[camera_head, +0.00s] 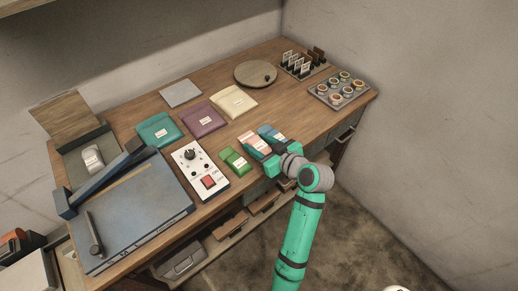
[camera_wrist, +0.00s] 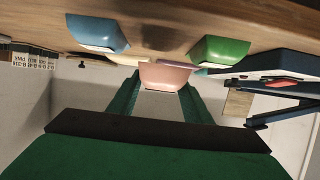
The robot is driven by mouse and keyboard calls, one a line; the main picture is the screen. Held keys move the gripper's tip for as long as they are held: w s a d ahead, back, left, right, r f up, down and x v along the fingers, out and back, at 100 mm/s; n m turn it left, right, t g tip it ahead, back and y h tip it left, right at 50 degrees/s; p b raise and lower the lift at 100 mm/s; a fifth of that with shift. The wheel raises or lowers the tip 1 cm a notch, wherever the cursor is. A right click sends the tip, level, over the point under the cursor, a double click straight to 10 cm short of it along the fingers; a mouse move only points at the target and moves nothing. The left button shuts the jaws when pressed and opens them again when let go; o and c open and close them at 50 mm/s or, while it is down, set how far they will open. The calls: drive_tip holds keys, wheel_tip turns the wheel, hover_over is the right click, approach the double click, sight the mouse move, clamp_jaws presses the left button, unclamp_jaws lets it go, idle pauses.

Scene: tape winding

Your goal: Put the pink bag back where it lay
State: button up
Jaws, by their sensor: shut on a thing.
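The pink bag (camera_head: 254,144) is in my gripper (camera_head: 268,164), near the table's front edge between a green bag (camera_head: 235,160) and a blue bag (camera_head: 270,134). In the wrist view the pink bag (camera_wrist: 166,74) sits between the two green fingers of my gripper (camera_wrist: 160,95), which is shut on it. It looks raised a little off the wood, with a dark shadow on the table between the blue bag (camera_wrist: 96,32) and the green bag (camera_wrist: 220,48). Part of its lower side is hidden by my gripper in the head view.
A control box (camera_head: 200,170) with a red switch stands left of the green bag. Teal, purple (camera_head: 204,119) and cream pouches (camera_head: 233,101) lie behind. A round wooden disc (camera_head: 256,73) and a tray of rolls (camera_head: 339,90) are at the back right.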

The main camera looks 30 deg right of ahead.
drive_tip(key=shift+w+d+f, duration=0.4)
drive_tip(key=shift+f, duration=1.75)
drive_tip(key=shift+f, duration=0.1)
drive_tip(key=o, duration=0.9)
drive_tip(key=v, duration=1.2)
drive_tip(key=shift+s, duration=0.1)
